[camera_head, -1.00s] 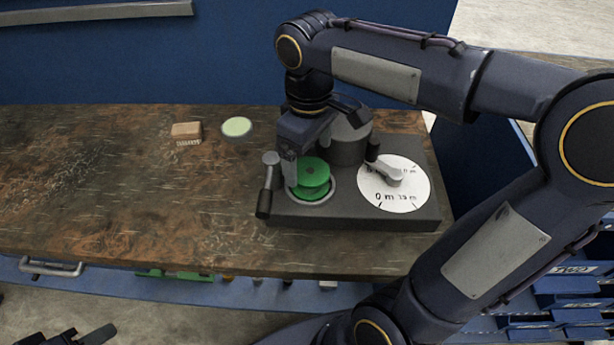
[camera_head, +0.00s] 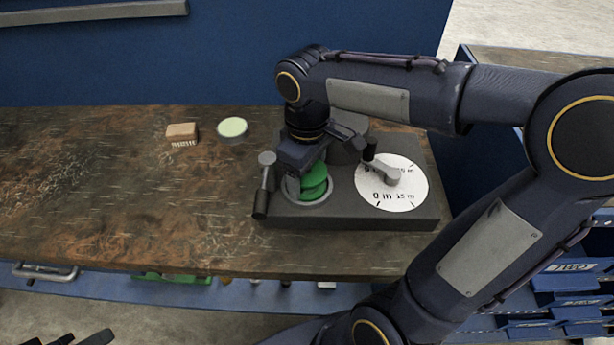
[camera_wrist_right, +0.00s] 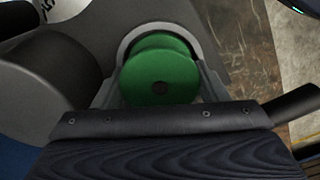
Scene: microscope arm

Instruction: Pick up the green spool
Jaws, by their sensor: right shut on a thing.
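The green spool (camera_head: 315,180) sits at the round grey-rimmed recess of the dark device (camera_head: 352,212) and looks tilted in the head view. My right gripper (camera_head: 303,184) is over the recess, pointing down, shut on the spool. In the right wrist view the spool (camera_wrist_right: 160,72) lies between the two grey fingers (camera_wrist_right: 160,88), with the recess rim curving behind it. I cannot tell whether the spool is clear of the recess floor. My left gripper (camera_head: 85,338) shows only in part at the bottom left edge, empty-looking and away from the bench.
The device carries a white dial (camera_head: 405,196) with a grey pointer, a dark cylinder (camera_head: 345,150) behind and a lever (camera_head: 263,185) at its left. A brush (camera_head: 182,132) and a round pale-green-topped tin (camera_head: 232,129) stand on the wooden bench (camera_head: 90,200). The bench's left side is clear.

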